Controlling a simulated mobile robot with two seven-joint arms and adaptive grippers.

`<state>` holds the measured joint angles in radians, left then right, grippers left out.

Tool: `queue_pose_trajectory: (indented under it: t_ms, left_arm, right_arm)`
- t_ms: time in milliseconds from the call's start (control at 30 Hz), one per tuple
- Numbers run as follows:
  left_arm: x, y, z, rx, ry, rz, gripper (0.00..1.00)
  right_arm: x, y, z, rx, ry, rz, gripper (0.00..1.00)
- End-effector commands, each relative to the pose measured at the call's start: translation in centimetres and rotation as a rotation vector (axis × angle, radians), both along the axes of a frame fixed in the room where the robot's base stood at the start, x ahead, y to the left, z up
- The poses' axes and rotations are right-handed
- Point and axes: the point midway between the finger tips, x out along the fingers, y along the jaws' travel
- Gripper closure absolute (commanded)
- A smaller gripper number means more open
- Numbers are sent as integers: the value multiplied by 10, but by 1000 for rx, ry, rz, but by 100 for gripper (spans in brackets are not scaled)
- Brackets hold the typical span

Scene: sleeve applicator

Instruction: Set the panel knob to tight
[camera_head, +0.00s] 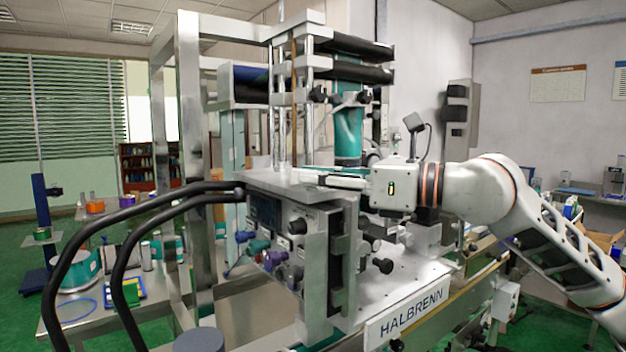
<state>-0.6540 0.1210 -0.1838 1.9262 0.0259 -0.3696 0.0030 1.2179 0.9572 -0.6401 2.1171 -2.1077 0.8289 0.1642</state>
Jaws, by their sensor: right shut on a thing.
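The control panel (268,214) is on the left-facing side of the grey box in the middle of the machine, seen at a steep angle. It carries several small knobs, among them a purple knob (245,237), a teal knob (258,247) and a dark knob (298,226). Their markings are too small to read, so I cannot tell which setting is tight. My right gripper (302,177) reaches in from the right, level over the box top, its fingers pointing left. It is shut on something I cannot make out. My left gripper is not in view.
Upright metal posts and rollers (365,62) stand above and behind the box. Two thick black curved rails (110,209) sweep across the left foreground. A table (170,288) with spools stands at left. Black side knobs (383,266) stick out below my right gripper.

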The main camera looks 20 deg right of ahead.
Motion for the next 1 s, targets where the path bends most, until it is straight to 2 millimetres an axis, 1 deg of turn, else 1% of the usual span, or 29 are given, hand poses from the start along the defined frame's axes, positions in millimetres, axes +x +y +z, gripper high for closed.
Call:
queue_pose_trajectory:
  t_ms: [33, 100, 300, 567, 900, 933, 967, 1000]
  left_arm:
    - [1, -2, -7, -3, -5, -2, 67]
    - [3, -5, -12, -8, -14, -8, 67]
    - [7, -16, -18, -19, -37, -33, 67]
    - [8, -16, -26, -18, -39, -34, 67]
    - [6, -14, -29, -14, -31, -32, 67]
    - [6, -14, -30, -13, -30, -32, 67]
    - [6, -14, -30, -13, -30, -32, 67]
    - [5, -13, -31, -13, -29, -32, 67]
  right_arm:
    - [-2, 2, -4, -4, -6, -13, 100]
    - [-2, 3, -5, -6, -4, -44, 100]
    - [-1, 3, -6, -4, -2, -146, 100]
    - [-1, 1, -3, 2, 1, -240, 100]
    - [-1, 1, -2, 3, 2, -248, 100]
    - [-1, 1, -2, 3, 2, -248, 74]
    - [-1, 1, -2, 3, 2, -248, 67]
    - [-1, 1, -2, 4, 2, -248, 62]
